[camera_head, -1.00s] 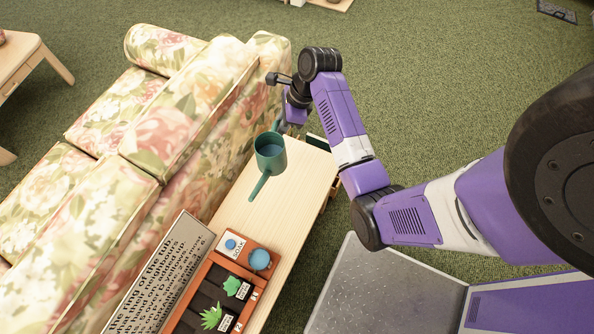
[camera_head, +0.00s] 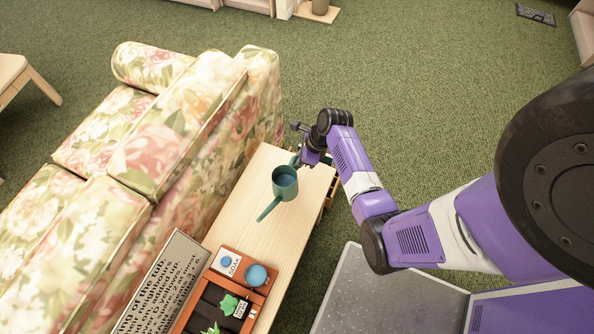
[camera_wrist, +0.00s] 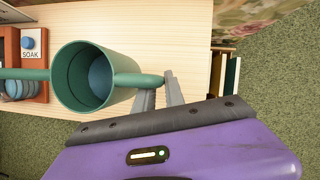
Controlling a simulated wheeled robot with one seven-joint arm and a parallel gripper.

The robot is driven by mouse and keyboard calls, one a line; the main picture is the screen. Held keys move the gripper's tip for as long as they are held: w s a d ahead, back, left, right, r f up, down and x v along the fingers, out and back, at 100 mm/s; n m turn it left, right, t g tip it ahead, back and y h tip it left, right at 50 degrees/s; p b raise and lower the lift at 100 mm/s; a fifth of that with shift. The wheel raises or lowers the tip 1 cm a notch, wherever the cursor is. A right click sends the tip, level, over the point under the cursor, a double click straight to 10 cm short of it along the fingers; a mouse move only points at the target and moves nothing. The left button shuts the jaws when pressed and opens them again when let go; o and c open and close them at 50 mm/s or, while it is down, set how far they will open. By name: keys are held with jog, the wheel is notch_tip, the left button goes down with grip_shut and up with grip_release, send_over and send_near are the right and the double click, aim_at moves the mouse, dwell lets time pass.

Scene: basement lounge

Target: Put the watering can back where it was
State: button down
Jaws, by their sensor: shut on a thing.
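The green watering can (camera_head: 285,184) is over the far part of the light wooden table (camera_head: 268,240), its spout pointing toward the front left. In the wrist view the can (camera_wrist: 85,78) shows its open top with blue inside, and its handle reaches my gripper. My gripper (camera_head: 300,158) is shut on the can's handle, seen closely in the wrist view (camera_wrist: 160,92). The can looks upright. I cannot tell whether its base touches the table.
An orange-brown tray (camera_head: 262,291) with a SOAK label, a blue round cup (camera_head: 256,274) and green plants stands nearer on the table. A text sign (camera_head: 160,285) leans beside it. The floral sofa (camera_head: 180,140) runs along the left. Books (camera_wrist: 225,75) stand below the table's edge.

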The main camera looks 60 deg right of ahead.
jog(key=shift+f+b, duration=0.45)
jog(key=shift+f, duration=2.45)
jog(key=shift+f, duration=0.15)
jog(key=c, duration=1.4)
grip_release()
jog(key=p+v, duration=0.2)
jog(key=v, duration=0.9)
jog(key=s+a+r+n+t+h, duration=0.2)
jog(key=s+a+n, duration=0.2)
jog(key=a+n, duration=0.35)
jog(key=s+a+r+n+t+h, duration=0.1)
jog(key=s+a+r+n+h, duration=0.2)
jog(key=a+n, duration=0.5)
jog(key=s+a+r+n+t+y, duration=0.1)
jog(key=a+r+n, duration=0.3)
jog(key=r, duration=0.4)
jog(key=s+a+r+n+t+y, duration=0.1)
jog(key=s+a+r+n+t, duration=0.2)
jog(key=r+n, duration=0.4)
jog(key=s+a+r+n+t+y, duration=0.1)
jog(key=s+a+r+n+t, duration=0.1)
jog(key=a+r+n, duration=0.4)
notch_tip(320, 180, up, 4)
jog(key=shift+s+r+t+y, duration=0.1)
jog(key=shift+s+t+y, duration=0.25)
jog(key=shift+t, duration=0.35)
